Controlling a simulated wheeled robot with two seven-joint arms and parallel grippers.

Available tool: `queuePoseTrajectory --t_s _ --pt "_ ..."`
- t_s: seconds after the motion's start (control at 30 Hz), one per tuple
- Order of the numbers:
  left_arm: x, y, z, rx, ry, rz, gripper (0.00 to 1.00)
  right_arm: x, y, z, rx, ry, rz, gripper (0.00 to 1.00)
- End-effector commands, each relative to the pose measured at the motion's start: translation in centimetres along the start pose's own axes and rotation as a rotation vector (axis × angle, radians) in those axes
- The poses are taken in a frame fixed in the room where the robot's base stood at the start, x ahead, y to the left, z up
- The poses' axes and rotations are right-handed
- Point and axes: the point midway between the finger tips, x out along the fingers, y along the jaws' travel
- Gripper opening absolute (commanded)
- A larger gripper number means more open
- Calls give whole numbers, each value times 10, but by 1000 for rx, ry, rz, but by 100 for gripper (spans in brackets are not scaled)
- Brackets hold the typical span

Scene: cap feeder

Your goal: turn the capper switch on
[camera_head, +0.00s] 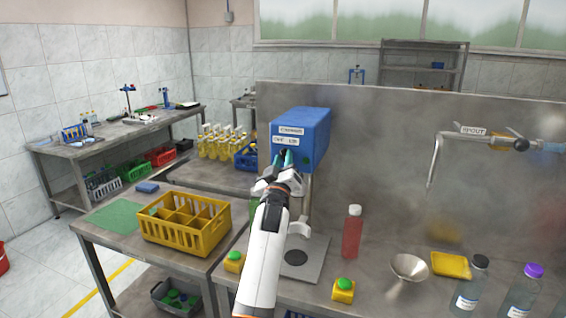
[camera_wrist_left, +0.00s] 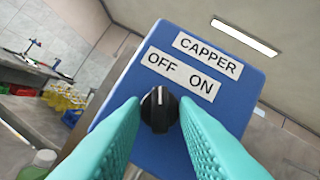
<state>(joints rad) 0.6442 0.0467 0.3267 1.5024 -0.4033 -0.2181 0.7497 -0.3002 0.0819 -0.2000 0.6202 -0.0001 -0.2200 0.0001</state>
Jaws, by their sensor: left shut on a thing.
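The blue capper box (camera_head: 312,130) is mounted at the left end of the grey panel, with CAPPER, OFF and ON labels on its face. In the left wrist view the box (camera_wrist_left: 232,108) fills the middle and looks tilted. Its black switch knob (camera_wrist_left: 159,110) sits below the labels, and its white mark points up toward OFF. My left gripper (camera_head: 284,158) is at the box's front. Its teal fingers (camera_wrist_left: 160,125) are on both sides of the knob, shut on it. In the head view the gripper hides the knob. My right gripper is not in view.
A yellow crate (camera_head: 165,229) stands on the left bench. The grey panel (camera_head: 400,150) stands behind, with a spout (camera_head: 436,160) at right.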

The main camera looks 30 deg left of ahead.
Motion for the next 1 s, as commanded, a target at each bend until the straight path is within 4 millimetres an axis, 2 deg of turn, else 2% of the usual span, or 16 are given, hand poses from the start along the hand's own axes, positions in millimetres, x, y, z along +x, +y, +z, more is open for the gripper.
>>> queuePoseTrajectory --t_s 0.37,1.0 --pt "0 3 0 149 1 -60 5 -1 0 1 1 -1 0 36" --pt "2 7 4 691 3 -284 5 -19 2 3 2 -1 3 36"
